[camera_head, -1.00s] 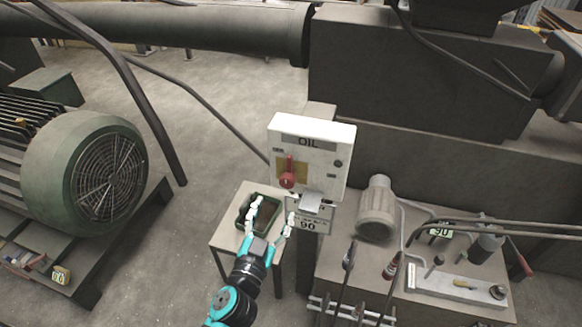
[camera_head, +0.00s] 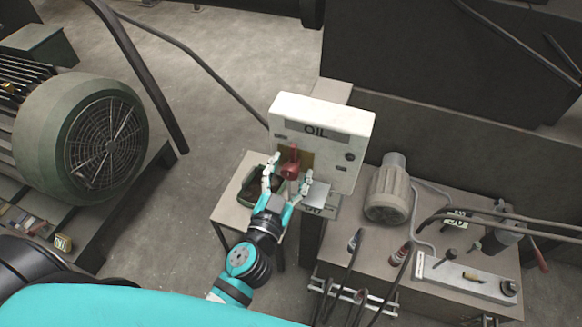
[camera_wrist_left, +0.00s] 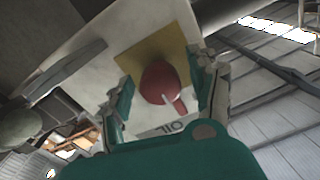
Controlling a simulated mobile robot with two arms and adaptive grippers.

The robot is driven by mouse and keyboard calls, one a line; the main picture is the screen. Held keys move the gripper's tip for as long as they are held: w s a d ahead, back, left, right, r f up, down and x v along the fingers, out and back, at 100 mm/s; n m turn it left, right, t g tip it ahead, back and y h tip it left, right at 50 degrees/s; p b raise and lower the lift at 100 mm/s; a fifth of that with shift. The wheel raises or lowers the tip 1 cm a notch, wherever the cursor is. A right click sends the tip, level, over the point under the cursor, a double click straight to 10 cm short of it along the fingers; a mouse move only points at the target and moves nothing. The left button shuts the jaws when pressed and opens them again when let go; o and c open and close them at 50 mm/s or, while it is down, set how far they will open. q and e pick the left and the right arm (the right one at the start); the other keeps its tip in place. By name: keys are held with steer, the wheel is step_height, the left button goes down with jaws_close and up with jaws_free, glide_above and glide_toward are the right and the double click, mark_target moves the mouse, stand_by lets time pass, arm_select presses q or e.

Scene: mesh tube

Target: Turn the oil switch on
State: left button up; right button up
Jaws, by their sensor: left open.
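The oil switch is a red rotary knob with a handle (camera_head: 291,168) on a yellowish plate. It is on the front of a white box (camera_head: 330,118) labelled OIL. In the head view the handle points up from the knob. My left gripper (camera_head: 287,177) is open in front of the box, with one finger on each side of the knob. In the left wrist view the red knob (camera_wrist_left: 162,84) shows between the two spread fingers, with the yellow plate (camera_wrist_left: 160,55) behind it. Whether the fingers touch the knob cannot be told. My right gripper is not in view.
A small side table (camera_head: 228,208) with a dark green tray stands behind my left gripper. A grey motor (camera_head: 389,190) and several tools are on the bench to the right. A large green motor (camera_head: 85,140) stands at the left.

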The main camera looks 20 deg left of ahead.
arm_select(q)
steer(key=c, duration=1.2)
steer(key=shift+m, duration=0.3)
steer(key=m, duration=0.3)
steer(key=shift+m, duration=0.3)
steer(key=m, duration=0.4)
steer(key=shift+m+b, duration=0.3)
steer(key=m, duration=0.4)
steer(key=shift+r, duration=0.1)
steer(key=shift+m+p, duration=0.35)
steer(key=shift+m, duration=2.15)
